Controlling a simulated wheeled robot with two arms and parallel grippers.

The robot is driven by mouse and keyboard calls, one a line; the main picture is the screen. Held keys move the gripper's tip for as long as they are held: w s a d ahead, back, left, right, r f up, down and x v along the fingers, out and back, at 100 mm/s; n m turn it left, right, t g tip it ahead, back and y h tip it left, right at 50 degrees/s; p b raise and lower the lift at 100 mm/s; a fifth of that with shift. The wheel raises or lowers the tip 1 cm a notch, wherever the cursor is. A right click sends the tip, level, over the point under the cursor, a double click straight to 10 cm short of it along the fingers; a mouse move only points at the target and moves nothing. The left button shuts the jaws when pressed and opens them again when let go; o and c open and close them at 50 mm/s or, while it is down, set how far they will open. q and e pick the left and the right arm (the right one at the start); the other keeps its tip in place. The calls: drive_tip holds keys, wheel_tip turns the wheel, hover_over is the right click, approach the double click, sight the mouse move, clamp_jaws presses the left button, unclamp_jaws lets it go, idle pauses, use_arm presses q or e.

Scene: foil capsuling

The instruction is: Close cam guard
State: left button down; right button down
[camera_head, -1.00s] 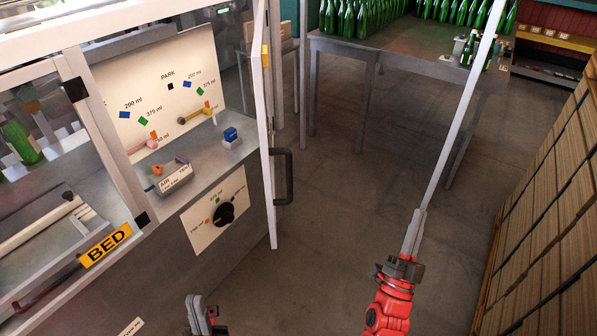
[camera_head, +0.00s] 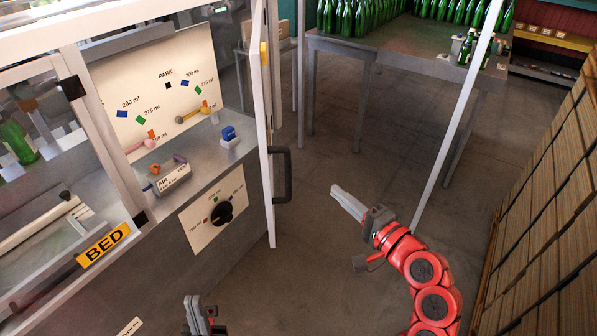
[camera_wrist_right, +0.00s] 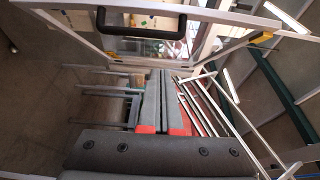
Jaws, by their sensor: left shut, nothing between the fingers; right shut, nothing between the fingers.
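The guard (camera_head: 262,120) is a pale-framed panel with a black bar handle (camera_head: 283,175). It stands swung out from the machine, seen nearly edge-on in the head view. In the right wrist view the handle (camera_wrist_right: 142,33) is at the top, beyond the fingers. My right gripper (camera_head: 337,190) is shut and empty, to the right of the handle and apart from it. Its closed fingers also show in the right wrist view (camera_wrist_right: 160,76). My left gripper (camera_head: 193,300) is shut and empty, low in front of the machine.
A slim white bar (camera_head: 455,130) slants behind my right arm. A table (camera_head: 410,45) with green bottles stands behind. Floor between is clear.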

sight(289, 165)
drive_tip(key=p+x, duration=0.1)
drive_tip(key=x, duration=0.3)
drive_tip(key=s+a+p+x, duration=0.1)
drive_tip(key=x, duration=0.3)
drive_tip(key=a+p+x, duration=0.1)
drive_tip(key=x, duration=0.3)
drive_tip(key=shift+s+a+r, duration=0.1)
drive_tip(key=shift+s+a, duration=0.1)
drive_tip(key=shift+a, duration=0.25)
drive_tip(key=shift+w, duration=0.2)
